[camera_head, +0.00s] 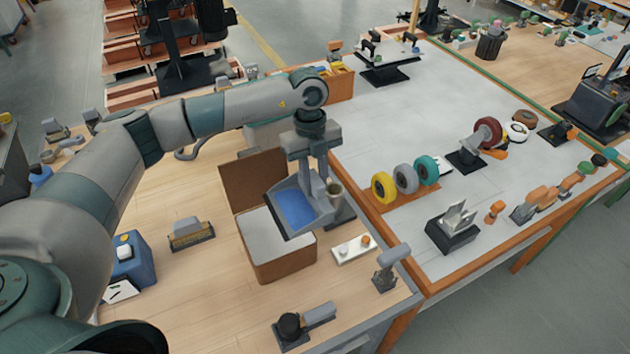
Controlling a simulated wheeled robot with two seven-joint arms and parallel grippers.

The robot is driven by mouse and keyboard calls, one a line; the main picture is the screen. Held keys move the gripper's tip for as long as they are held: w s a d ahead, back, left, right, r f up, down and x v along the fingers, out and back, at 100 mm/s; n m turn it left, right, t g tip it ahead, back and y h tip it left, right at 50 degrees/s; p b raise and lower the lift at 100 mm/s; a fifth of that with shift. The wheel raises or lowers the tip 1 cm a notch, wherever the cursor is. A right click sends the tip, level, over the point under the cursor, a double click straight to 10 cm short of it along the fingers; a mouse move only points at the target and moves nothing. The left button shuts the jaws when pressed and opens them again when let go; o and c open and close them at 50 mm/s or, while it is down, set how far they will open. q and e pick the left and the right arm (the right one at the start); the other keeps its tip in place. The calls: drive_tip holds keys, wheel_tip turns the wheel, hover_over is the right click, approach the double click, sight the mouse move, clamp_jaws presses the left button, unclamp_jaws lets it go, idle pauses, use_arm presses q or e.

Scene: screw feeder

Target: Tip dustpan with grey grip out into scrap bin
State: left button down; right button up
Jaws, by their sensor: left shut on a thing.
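My left gripper (318,178) comes down from above and is shut on the dustpan, around its grip, which the fingers mostly hide. The dustpan (276,209) has grey walls and a blue area inside; I cannot tell whether the blue is its floor or contents. It is above the right part of a brown open-topped box (285,263), apparently the scrap bin, with its open end toward the front. The pan looks tilted. The box has a raised brown panel at the back and a pale inside. My right gripper is not in view.
A small white tray (345,252) with round pieces lies right of the box. A grey-topped holder (386,275) stands near the table's right edge. A brush-like block (190,233) and a blue box (130,262) are at left. Yellow, grey and teal wheels (384,187) stand on the adjoining table.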

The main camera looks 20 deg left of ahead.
use_arm(q)
drive_tip(key=shift+a, duration=0.2)
drive_tip(key=shift+a+r+t+b, duration=0.1)
drive_tip(key=shift+r+t+b, duration=0.15)
drive_tip(key=shift+t+b, duration=0.1)
drive_tip(key=shift+s+a+r+t+h+b, duration=0.4)
drive_tip(key=shift+s+h+b, duration=0.1)
drive_tip(key=shift+h+b, duration=0.1)
use_arm(e)
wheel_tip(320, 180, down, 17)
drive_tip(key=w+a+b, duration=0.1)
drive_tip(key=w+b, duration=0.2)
drive_tip(key=b, duration=1.3)
use_arm(q)
drive_tip(key=s+a+r+t+h+b, duration=0.2)
drive_tip(key=s+a+r+t+h, duration=0.2)
drive_tip(key=s+r+t+h, duration=0.1)
drive_tip(key=shift+s+a+m+t, duration=0.35)
drive_tip(key=shift+s+a+m, duration=0.05)
drive_tip(key=shift+s, duration=0.05)
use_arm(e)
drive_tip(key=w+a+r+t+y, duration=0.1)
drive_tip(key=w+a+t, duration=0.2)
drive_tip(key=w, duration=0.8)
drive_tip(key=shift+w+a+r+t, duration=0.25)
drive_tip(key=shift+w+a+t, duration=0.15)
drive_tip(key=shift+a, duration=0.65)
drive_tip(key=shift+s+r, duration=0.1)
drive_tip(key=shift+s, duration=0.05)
